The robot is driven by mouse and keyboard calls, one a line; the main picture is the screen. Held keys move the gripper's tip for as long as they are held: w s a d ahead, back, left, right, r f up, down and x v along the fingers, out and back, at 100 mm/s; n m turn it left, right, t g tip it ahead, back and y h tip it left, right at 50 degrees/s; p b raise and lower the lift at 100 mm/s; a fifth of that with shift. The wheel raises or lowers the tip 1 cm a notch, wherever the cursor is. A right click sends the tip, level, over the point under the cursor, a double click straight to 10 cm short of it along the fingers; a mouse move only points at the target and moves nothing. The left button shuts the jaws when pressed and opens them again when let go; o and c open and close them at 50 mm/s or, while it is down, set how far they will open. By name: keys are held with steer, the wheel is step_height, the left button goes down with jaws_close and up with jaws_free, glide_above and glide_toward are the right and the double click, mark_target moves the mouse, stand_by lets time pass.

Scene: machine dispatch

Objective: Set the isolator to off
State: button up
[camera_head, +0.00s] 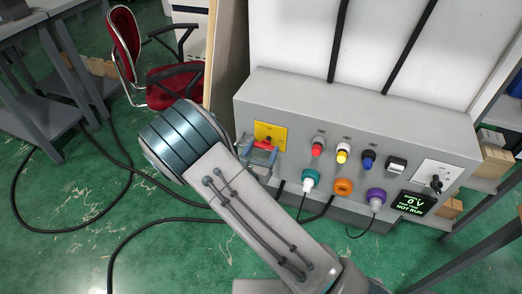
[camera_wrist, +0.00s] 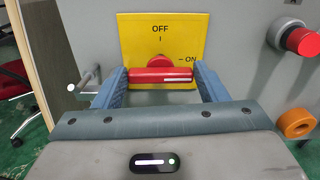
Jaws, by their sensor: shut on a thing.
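The isolator is a yellow plate (camera_wrist: 190,30) with a red handle (camera_wrist: 160,76) on the grey panel. OFF is printed above the handle and ON to its right. The handle lies level, with a white mark on its right part, toward ON. My gripper (camera_wrist: 162,82) is shut on the handle, with one blue finger at each end. In the head view the yellow plate (camera_head: 270,131) is at the panel's left end. My gripper (camera_head: 262,156) is in front of it and hides part of the handle.
The grey panel (camera_head: 330,108) also bears red, yellow and blue knobs or connectors, a teal plug (camera_head: 309,179), an orange ring (camera_head: 343,187) and a purple plug (camera_head: 376,197). A black rotary switch (camera_head: 436,183) is at right. A display (camera_head: 412,204) reads 0 V, NOT RUN. A red chair (camera_head: 172,86) stands left.

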steer(key=o, duration=1)
steer(key=v, duration=1.4)
steer(key=shift+w, duration=0.1)
